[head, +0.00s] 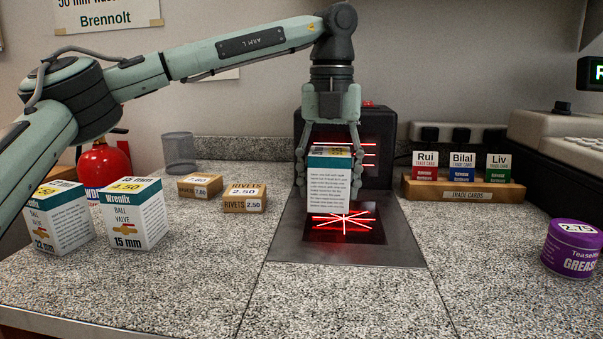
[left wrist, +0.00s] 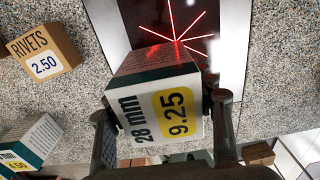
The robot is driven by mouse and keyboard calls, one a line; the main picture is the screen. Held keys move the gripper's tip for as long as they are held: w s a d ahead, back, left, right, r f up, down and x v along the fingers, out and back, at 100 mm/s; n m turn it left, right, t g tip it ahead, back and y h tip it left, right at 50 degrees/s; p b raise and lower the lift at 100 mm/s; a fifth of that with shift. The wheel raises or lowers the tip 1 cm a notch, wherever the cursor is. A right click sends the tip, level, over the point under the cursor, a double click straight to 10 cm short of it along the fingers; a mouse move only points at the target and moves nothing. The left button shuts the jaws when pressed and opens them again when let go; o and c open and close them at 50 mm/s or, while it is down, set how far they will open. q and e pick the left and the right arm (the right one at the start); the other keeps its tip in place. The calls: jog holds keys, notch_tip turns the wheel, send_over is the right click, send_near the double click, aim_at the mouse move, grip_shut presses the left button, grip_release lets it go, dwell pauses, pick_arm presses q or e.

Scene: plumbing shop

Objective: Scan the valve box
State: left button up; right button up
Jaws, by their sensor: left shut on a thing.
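My left gripper (head: 329,165) is shut on a white and teal valve box (head: 327,187), with a finger on each side. It holds the box upright over the scanner's glass plate (head: 375,232), in front of the scanner's upright part (head: 382,150). In the left wrist view the box (left wrist: 155,100) shows its top, marked 28 mm and 9.25. A side with small print faces the head camera. Red scan lines glow on the glass just below the box. I cannot tell whether the box touches the glass. My right gripper is not in view.
A trade-card holder (head: 463,193) and a purple grease tin (head: 571,250) are at the right. The front counter is clear.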

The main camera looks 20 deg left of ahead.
aim_at(348, 181)
pick_arm(q)
jog(key=d, duration=0.1)
jog(key=d+p, duration=0.1)
jog(key=shift+w+d+r, duration=0.2)
jog(key=shift+w+d, duration=0.2)
jog(key=shift+f, duration=0.1)
jog(key=s+d+r, duration=0.3)
jog(key=s+r, duration=0.7)
jog(key=s, duration=0.2)
jog(key=shift+s+d, duration=0.25)
